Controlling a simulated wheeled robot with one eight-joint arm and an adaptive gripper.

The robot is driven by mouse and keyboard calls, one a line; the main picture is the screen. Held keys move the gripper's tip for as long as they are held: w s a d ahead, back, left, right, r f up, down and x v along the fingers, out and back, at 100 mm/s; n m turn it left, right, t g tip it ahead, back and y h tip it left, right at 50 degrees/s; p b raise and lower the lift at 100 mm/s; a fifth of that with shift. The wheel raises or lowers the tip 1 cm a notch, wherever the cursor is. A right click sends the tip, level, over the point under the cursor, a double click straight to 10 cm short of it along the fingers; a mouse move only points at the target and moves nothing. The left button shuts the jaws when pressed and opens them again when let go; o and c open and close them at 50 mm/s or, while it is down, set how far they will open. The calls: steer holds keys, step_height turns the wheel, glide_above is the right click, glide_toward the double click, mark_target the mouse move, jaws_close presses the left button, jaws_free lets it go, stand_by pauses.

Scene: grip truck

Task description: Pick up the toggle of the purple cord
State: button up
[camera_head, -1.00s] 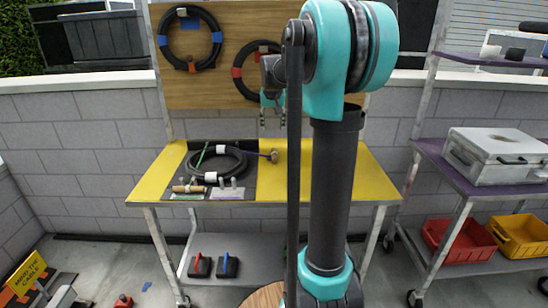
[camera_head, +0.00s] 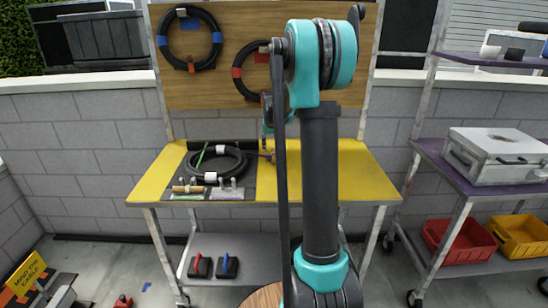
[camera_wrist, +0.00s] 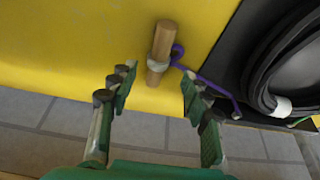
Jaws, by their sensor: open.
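The toggle (camera_wrist: 163,42) is a short wooden peg with a pale band around its middle, lying on the yellow table top. The purple cord (camera_wrist: 212,84) loops beside the band and runs right to a dark mat. In the head view the purple cord (camera_head: 264,155) shows as a small strip; the toggle is hidden behind my arm. My gripper (camera_wrist: 158,78) is open and empty, its green fingers apart. The toggle's lower end lies between the fingertip lines in the picture, and I see no contact.
A coiled black hose (camera_head: 217,165) lies on the dark mat left of my gripper, with small tools in front. The yellow table (camera_head: 350,175) is clear on the right. A wooden board (camera_head: 220,85) with hanging coils stands behind.

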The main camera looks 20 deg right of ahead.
mark_target(274, 153)
steer(key=shift+x, duration=1.85)
steer(key=shift+d, duration=0.1)
jaws_close()
